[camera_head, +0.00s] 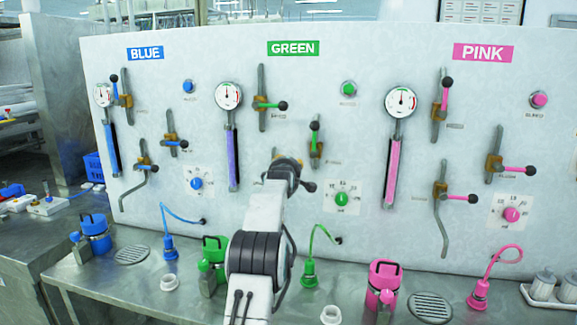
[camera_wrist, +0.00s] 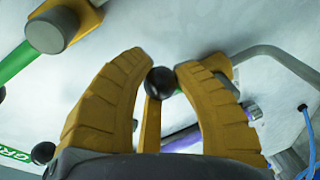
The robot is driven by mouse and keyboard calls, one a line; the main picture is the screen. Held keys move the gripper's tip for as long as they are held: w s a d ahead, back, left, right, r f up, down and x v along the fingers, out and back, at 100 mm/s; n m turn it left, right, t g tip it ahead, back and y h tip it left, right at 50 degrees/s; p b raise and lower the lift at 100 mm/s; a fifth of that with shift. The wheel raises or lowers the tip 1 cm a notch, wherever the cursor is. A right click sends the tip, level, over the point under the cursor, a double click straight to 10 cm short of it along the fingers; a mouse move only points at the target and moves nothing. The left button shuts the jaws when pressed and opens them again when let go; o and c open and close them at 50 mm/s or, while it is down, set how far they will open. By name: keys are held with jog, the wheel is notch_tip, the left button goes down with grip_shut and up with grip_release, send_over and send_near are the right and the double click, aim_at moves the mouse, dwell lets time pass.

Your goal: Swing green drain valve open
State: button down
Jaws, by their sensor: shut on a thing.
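In the wrist view, my gripper (camera_wrist: 160,68) has its two yellow fingers closed in on a small black ball knob (camera_wrist: 161,83), which sits between the fingertips. The knob belongs to the lever of the green drain valve; the lever's green shaft is hidden from me here. In the head view, my wrist (camera_head: 284,168) is in front of the lower left part of the green section and covers the drain valve, so its lever angle cannot be read. A grey bent pipe (camera_wrist: 283,58) runs off to the right beside the fingers in the wrist view.
Another green valve lever (camera_head: 314,133) stands just right of my wrist, and one with its lever pointing right (camera_head: 269,105) is above. A gauge with a purple tube (camera_head: 232,155) is to the left. Bottles and plugs stand on the steel bench (camera_head: 130,285).

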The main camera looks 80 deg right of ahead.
jog(key=c, duration=1.3)
grip_release()
jog(key=shift+r, duration=0.4)
jog(key=o, duration=0.3)
jog(key=shift+f, duration=0.1)
jog(key=shift+o, duration=0.5)
jog(key=shift+f, duration=0.15)
jog(key=shift+a, duration=0.1)
jog(key=v, duration=1.2)
